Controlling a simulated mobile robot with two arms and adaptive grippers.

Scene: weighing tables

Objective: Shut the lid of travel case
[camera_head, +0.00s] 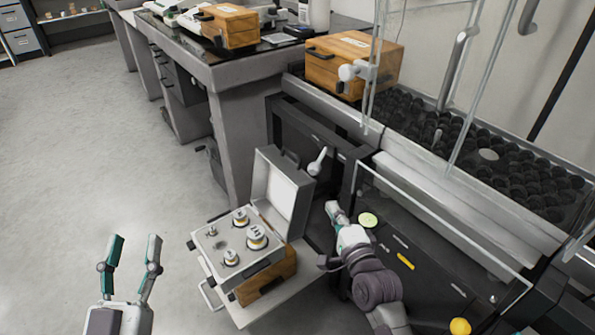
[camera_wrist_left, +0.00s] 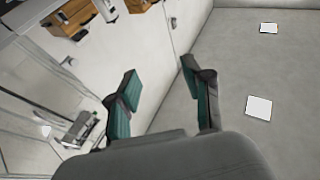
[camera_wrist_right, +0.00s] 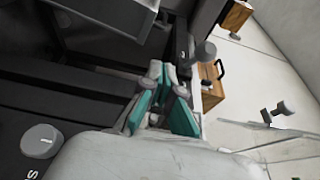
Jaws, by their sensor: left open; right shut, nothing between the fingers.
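The travel case (camera_head: 240,280) is a grey box with several metal weights set in its top. Its lid (camera_head: 283,193) stands open, upright on the case's far right side. My right gripper (camera_head: 333,208) is shut and empty, just right of the lid and apart from it in the head view. In the right wrist view its fingers (camera_wrist_right: 160,78) are together, with a grey panel that may be the lid (camera_wrist_right: 105,30) at upper left. My left gripper (camera_head: 135,243) is open and empty over the floor, left of the case. It also shows open in the left wrist view (camera_wrist_left: 155,80).
A dark cabinet and bench (camera_head: 400,150) stand close right of the lid. A wooden box (camera_head: 345,68) sits on the bench. The floor at left (camera_head: 90,160) is clear.

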